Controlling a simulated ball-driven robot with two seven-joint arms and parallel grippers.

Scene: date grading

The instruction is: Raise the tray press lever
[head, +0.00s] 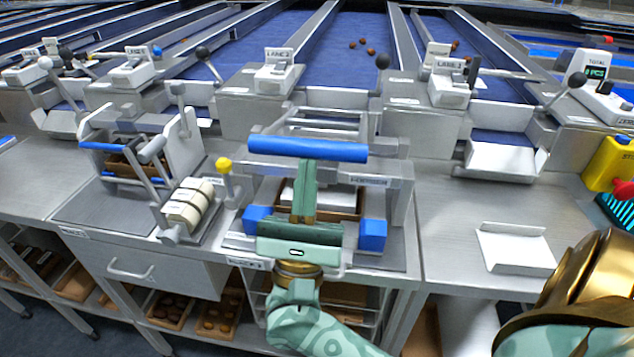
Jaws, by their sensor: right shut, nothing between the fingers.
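The tray press stands on the steel bench in front of me, and its lever is a wide blue bar (307,149) lying across the top of the frame. My right gripper (307,168) is shut and empty, its fingers pointing away from me with their tips at the near lower edge of the bar. I cannot tell whether they touch it. Under the lever, a brown tray (362,211) with a white top sits between a left blue block (257,218) and a right blue block (373,236). My gripper hides the middle of the tray. My left gripper is not in view.
A yellow-knobbed lever (224,166) and white rollers (188,205) stand close left of the press. Another blue-handled press (108,147) is farther left. A white tray (514,248) lies on the bench to the right. Blue lanes with ball-ended levers run behind.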

